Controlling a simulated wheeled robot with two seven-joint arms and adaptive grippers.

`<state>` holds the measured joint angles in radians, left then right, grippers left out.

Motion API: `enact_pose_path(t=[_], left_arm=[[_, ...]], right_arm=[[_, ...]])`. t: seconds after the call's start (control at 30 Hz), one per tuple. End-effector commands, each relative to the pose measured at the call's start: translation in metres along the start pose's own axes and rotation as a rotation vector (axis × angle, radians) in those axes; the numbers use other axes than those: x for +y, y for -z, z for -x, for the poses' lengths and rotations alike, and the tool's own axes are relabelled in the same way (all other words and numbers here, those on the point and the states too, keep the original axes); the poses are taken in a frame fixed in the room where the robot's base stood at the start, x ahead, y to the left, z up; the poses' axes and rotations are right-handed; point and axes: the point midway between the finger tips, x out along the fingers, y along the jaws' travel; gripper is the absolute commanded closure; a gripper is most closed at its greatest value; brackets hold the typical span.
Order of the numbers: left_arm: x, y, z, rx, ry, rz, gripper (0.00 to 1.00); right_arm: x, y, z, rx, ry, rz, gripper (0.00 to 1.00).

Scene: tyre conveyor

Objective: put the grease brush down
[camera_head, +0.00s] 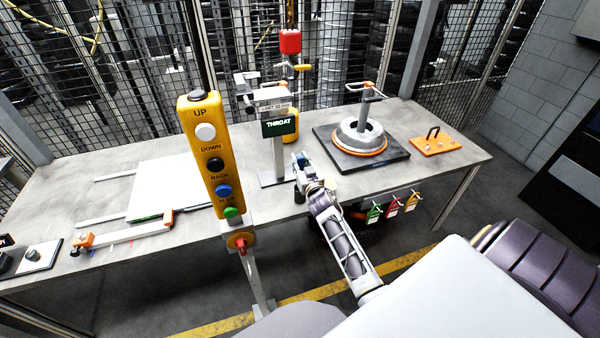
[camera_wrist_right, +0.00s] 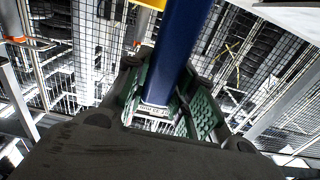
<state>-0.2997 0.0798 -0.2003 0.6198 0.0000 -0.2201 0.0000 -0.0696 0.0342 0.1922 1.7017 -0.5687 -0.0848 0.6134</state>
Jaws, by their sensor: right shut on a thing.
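My right gripper (camera_head: 304,164) is over the table near its front edge, just right of the stand with the green THROAT sign. In the right wrist view it is shut, its green finger pads on both sides of a dark blue handle (camera_wrist_right: 180,45), which I take to be the grease brush. The handle runs up out of the picture, and the bristles cannot be made out. In the head view the brush is mostly hidden by the gripper, with only a small bluish part (camera_head: 302,157) showing. My left gripper is not in view.
The grey table (camera_head: 100,190) spans the view. The THROAT stand (camera_head: 277,155) is close to my gripper. Right of it are a black plate (camera_head: 335,158) with a ring fixture and an orange plate (camera_head: 436,146). Coloured tags hang at the front edge.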

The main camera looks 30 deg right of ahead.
Motion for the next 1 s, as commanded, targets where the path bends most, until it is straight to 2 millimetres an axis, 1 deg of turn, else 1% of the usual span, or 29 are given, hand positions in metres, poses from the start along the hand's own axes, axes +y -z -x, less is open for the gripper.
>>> enact_pose_path(t=[0.23, 0.33, 0.47, 0.57, 0.7, 0.83, 1.0], left_arm=[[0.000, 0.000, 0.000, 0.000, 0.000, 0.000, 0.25], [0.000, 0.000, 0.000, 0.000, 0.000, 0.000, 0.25], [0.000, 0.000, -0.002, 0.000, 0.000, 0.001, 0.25], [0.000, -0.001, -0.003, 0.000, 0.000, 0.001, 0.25], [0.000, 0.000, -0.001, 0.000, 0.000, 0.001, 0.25], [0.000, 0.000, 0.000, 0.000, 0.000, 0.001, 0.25], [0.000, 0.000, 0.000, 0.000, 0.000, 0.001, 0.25]], right_arm=[[0.000, 0.001, 0.000, 0.001, 0.000, 0.000, 0.98], [0.000, -0.002, 0.000, 0.001, -0.001, -0.001, 0.98], [0.000, -0.013, 0.000, 0.000, -0.002, -0.003, 0.98], [0.000, -0.025, 0.000, -0.001, -0.001, -0.003, 0.98], [0.001, -0.038, 0.000, -0.001, -0.002, -0.003, 0.98], [0.000, -0.044, 0.000, 0.001, 0.000, -0.002, 0.98], [0.000, -0.045, 0.000, 0.001, 0.000, -0.001, 0.98]])
